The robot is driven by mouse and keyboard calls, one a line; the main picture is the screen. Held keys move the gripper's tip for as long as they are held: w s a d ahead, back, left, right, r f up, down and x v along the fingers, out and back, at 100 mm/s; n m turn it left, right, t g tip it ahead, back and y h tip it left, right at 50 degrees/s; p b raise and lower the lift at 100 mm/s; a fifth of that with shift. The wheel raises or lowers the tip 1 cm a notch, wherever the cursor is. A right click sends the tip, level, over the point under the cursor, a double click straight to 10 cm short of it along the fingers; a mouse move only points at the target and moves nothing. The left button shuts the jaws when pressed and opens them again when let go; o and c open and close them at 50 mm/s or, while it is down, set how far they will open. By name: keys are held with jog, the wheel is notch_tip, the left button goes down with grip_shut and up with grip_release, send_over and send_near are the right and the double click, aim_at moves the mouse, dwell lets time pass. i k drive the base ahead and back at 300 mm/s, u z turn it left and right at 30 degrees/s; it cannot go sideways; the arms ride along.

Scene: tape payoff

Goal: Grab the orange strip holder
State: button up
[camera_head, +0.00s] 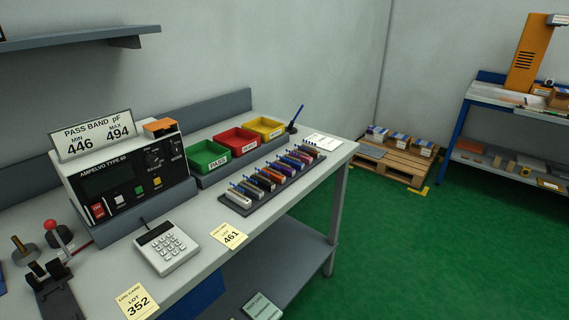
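A dark rack (232,207) on the bench holds a row of several narrow strip holders in different colours, with blue tips at their left ends. One holder (265,184) in the front half of the row looks orange-brown. The holders are small and close together, so I cannot tell surely which is the orange one.
Green, red and yellow bins (208,158) stand behind the rack. The tester (124,178), keypad (166,248) and a red-knobbed lever fixture (58,236) are left. Paper cards (229,236) lie along the bench's front. Green floor (400,250) is clear right of the bench.

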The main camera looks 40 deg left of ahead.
aim_at(276, 176)
jog(key=u, duration=0.5)
jog(key=i, duration=0.85)
jog(key=u, duration=1.4)
jog(key=i, duration=0.65)
jog(key=u, duration=0.6)
